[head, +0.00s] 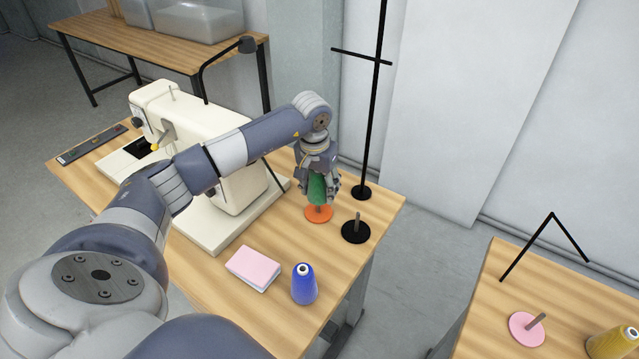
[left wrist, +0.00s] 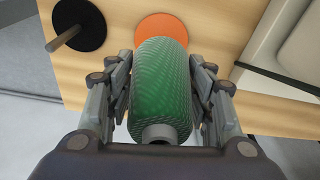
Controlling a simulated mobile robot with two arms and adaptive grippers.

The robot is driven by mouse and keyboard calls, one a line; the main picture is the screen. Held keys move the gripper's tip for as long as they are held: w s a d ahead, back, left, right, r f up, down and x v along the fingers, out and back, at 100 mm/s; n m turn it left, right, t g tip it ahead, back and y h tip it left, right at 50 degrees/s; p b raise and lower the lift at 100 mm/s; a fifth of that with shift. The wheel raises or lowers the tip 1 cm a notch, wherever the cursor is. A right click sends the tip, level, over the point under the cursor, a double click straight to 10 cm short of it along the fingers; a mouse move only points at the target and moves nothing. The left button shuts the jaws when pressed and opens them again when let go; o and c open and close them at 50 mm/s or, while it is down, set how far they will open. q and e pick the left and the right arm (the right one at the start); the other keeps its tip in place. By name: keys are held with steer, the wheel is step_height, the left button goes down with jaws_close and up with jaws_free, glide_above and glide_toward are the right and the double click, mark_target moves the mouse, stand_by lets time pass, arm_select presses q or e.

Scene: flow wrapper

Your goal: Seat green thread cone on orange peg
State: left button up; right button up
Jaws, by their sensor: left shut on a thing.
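My left gripper (head: 318,188) is shut on the green thread cone (head: 317,187), with its fingers on both sides of the cone. In the left wrist view, the green thread cone (left wrist: 159,85) sits between the two fingers of the left gripper (left wrist: 160,88). The orange base of the peg (head: 319,213) lies on the table just below the cone. It also shows in the left wrist view (left wrist: 160,25), partly behind the cone. The orange peg's pin is hidden, and I cannot tell whether the cone is around it. My right gripper is not in view.
A black base with a bare pin (head: 356,232) stands right of the orange one. A blue cone (head: 304,284) and a pink pad (head: 253,268) are at the table's front. The sewing machine (head: 200,140) stands left. Another table holds a pink peg base (head: 527,329) and a yellow cone (head: 612,343).

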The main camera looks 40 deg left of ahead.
mark_target(320, 210)
arm_select(q)
steer(key=shift+f+b, duration=0.3)
steer(key=shift+f, duration=0.45)
steer(key=shift+f+b, duration=1.3)
steer(key=shift+f, duration=0.15)
steer(key=o, duration=1.2)
steer(key=r, duration=0.4)
steer(key=s+r, duration=0.1)
steer(key=r, duration=0.7)
steer(key=shift+s+d, duration=0.15)
steer(key=shift+s, duration=0.25)
steer(key=shift+f, duration=0.1)
